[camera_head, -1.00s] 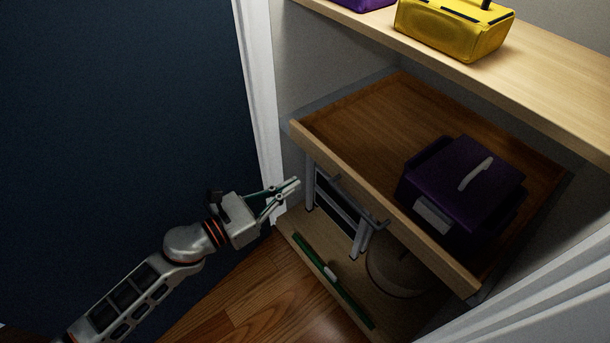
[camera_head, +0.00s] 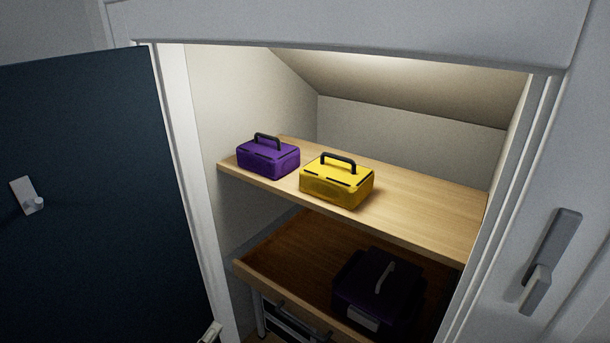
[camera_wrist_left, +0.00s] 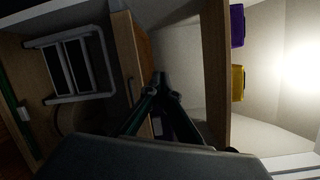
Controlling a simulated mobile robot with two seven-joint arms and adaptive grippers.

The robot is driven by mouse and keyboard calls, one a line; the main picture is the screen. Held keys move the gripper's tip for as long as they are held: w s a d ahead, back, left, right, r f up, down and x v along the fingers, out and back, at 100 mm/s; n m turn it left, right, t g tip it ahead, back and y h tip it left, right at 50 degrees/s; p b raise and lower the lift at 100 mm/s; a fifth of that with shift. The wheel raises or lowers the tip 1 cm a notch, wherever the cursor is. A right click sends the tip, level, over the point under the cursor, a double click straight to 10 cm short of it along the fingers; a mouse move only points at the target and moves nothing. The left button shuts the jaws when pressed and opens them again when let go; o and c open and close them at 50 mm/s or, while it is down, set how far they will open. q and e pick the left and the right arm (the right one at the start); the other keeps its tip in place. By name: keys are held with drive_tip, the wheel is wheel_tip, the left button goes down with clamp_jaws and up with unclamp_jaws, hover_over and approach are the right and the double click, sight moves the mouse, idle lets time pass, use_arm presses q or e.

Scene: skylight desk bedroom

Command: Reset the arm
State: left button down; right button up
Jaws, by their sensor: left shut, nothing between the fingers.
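My left gripper (camera_head: 210,333) shows only as a small part at the bottom edge of the head view, just left of the cabinet opening. In the left wrist view its two fingers (camera_wrist_left: 160,78) meet at their tips, shut and empty. They are in front of the pulled-out wooden drawer (camera_wrist_left: 124,60), with no clear contact. The rest of the left arm is out of the head view. My right gripper is not in view.
A purple case (camera_head: 268,158) and a yellow case (camera_head: 337,182) stand on the upper shelf (camera_head: 430,205). A dark purple case (camera_head: 378,290) sits in the drawer (camera_head: 285,255) below. The dark blue door (camera_head: 90,200) stands open at left; a handle (camera_head: 550,262) is at right.

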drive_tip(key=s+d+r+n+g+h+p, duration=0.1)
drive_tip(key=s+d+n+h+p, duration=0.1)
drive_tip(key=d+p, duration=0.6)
drive_tip(key=p, duration=0.4)
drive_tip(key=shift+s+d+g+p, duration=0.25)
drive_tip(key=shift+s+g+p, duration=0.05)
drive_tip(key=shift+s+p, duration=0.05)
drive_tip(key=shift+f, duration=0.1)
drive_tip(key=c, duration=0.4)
use_arm(q)
drive_tip(key=s+f+n+g+y, duration=0.2)
drive_tip(key=s+n+g, duration=0.4)
drive_tip(key=s+n, duration=1.5)
drive_tip(key=s+y, duration=0.1)
drive_tip(key=s, duration=0.4)
drive_tip(key=shift+f+n, duration=0.3)
drive_tip(key=shift+n, duration=0.1)
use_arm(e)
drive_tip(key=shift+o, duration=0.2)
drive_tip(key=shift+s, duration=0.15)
